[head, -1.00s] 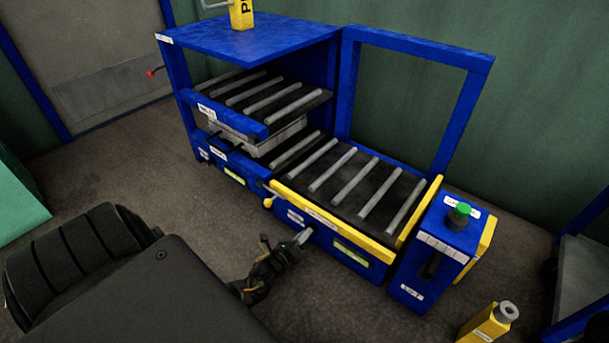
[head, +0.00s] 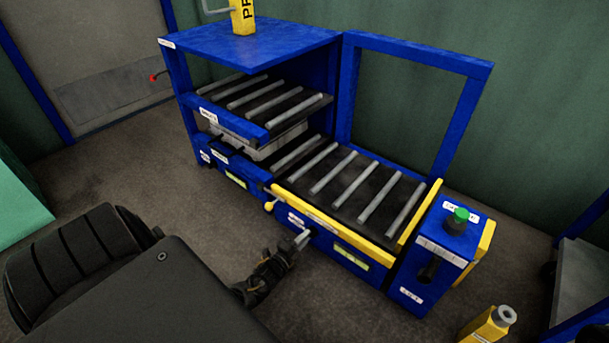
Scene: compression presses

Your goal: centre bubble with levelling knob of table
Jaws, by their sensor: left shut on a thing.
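The roller table (head: 357,212) with yellow edge rails stands on the right side of the blue press. On its blue front face is a small yellow-green level vial (head: 350,256); the bubble in it is too small to make out. My left gripper (head: 303,237) is at that front face, left of the vial, shut on the levelling knob, which its fingers mostly hide. My right gripper is not in view.
The blue press (head: 250,38) stands at the left with a second vial (head: 236,180) low on its front. A control box (head: 436,255) with a green button stands right of the table. A yellow bottle-like object (head: 487,326) is at bottom right. The floor in front is clear.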

